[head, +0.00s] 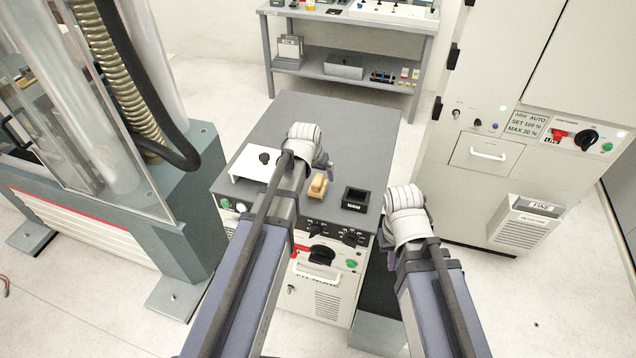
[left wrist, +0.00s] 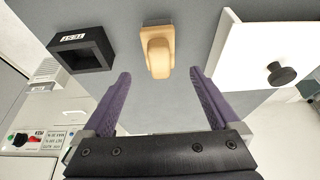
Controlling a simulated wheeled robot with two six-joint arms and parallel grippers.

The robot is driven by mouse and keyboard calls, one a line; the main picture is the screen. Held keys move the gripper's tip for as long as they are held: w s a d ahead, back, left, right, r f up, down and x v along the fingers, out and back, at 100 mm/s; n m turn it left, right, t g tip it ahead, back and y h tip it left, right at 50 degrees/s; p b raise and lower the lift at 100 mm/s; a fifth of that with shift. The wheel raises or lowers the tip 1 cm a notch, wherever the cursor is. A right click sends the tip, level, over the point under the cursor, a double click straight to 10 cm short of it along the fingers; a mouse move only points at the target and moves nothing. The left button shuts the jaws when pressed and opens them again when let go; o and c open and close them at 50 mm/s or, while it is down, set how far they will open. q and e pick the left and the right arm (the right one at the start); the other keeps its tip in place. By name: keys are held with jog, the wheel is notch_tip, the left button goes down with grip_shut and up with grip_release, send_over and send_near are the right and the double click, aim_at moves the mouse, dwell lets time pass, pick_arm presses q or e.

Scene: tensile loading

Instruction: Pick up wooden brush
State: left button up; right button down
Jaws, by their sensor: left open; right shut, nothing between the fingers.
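The wooden brush (head: 317,187) is a small tan block with a rounded handle on the grey cabinet top, just right of my left gripper in the head view. In the left wrist view the brush (left wrist: 158,52) stands beyond and between the two purple fingers. My left gripper (left wrist: 160,85) is open, with nothing between its fingertips. In the head view the wrist hides most of my left gripper (head: 322,166).
A black open box (head: 355,199) with a label sits right of the brush; it also shows in the left wrist view (left wrist: 82,50). A white raised plate (head: 250,163) with a black knob is at left. The cabinet top (head: 355,125) is clear toward the back.

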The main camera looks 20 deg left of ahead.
aim_at(319, 183)
pick_arm(q)
jog(key=shift+f, duration=0.25)
jog(key=b+x, duration=0.7)
jog(key=shift+f, duration=0.35)
jog(key=shift+r, duration=0.1)
jog(key=shift+s, duration=0.1)
grip_shut()
dwell(0.5)
